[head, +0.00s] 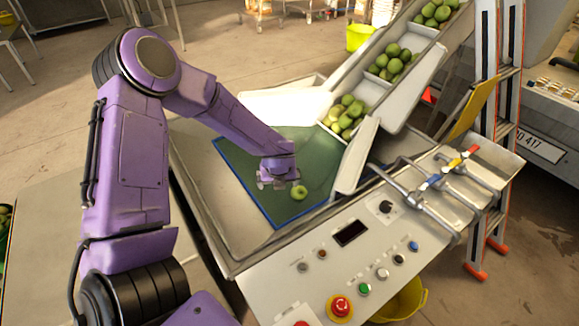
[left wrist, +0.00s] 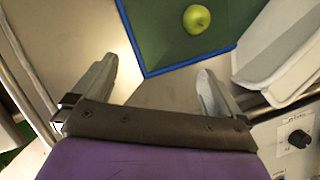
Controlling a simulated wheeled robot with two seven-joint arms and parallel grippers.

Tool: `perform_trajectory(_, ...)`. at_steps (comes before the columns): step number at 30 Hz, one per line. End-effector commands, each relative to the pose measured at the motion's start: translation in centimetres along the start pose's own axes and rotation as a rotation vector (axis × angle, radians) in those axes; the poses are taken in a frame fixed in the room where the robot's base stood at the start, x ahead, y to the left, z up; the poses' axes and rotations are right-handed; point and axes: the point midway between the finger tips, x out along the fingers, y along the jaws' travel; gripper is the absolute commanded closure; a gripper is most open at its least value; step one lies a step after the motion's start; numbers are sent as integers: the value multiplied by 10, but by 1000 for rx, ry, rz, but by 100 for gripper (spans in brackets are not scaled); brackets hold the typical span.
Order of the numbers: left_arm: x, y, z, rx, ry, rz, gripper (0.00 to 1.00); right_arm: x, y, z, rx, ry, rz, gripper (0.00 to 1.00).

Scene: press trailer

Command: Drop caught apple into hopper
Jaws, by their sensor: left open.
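A green apple (head: 299,194) lies alone on a green mat with a blue border (head: 245,184). My left gripper (head: 274,186) is close beside the apple, on its left in the head view. In the left wrist view my left gripper (left wrist: 156,82) has its fingers wide apart with nothing between them. There the apple (left wrist: 197,19) lies beyond the fingertips, on the green mat (left wrist: 160,42). The mat lies in a metal-sided basin (head: 192,160); I cannot tell whether this basin is the hopper. My right gripper is not in view.
An inclined conveyor (head: 400,103) carries several groups of green apples down to the mat's right side. A control panel (head: 340,258) with buttons and valve handles stands in front. A ladder (head: 497,120) and a yellow bucket (head: 402,303) are at the right.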

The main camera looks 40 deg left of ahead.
Motion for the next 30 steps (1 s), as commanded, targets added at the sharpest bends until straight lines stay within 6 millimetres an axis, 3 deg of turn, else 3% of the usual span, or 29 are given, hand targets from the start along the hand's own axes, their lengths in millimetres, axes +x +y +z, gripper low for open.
perform_trajectory(3, -28, -1, 0, -2, -2, -5, 0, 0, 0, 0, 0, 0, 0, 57)
perform_trajectory(7, -47, -1, 0, -1, -1, -2, 0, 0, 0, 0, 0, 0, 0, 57)
perform_trajectory(25, -54, 0, 0, 0, 1, 0, 0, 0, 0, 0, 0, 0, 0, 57)
perform_trajectory(30, -80, 0, 11, 0, 0, 0, 0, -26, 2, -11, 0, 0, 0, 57)
